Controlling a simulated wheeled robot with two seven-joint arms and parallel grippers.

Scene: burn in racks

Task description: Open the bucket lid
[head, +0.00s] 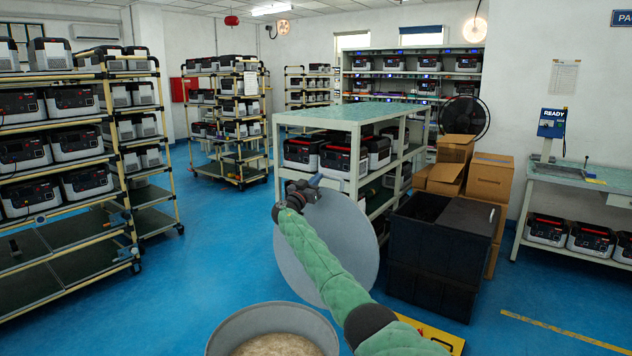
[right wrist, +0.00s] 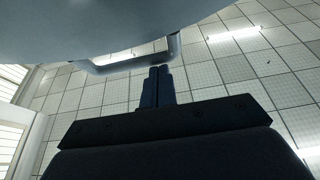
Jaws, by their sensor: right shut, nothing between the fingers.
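The grey bucket (head: 222,332) is at the bottom of the head view, its mouth uncovered and something pale brown inside. The round grey lid (head: 345,235) stands steeply tilted behind the bucket, partly covered by my right arm. My right gripper (head: 300,190) is near the lid's upper left edge. In the right wrist view, my right gripper (right wrist: 159,70) has its fingers together and empty, close to the lid's bar handle (right wrist: 120,66). The lid's underside or face (right wrist: 100,25) fills the top of that view. Whether the fingers touch the handle is unclear. My left gripper is out of view.
A white rack with a green top (head: 360,113) stands just behind the lid. A black crate (head: 430,250) and cardboard boxes (head: 490,178) are to the right. Shelving with power units (head: 70,205) is on the left. Blue floor (head: 200,270) is clear left of the bucket.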

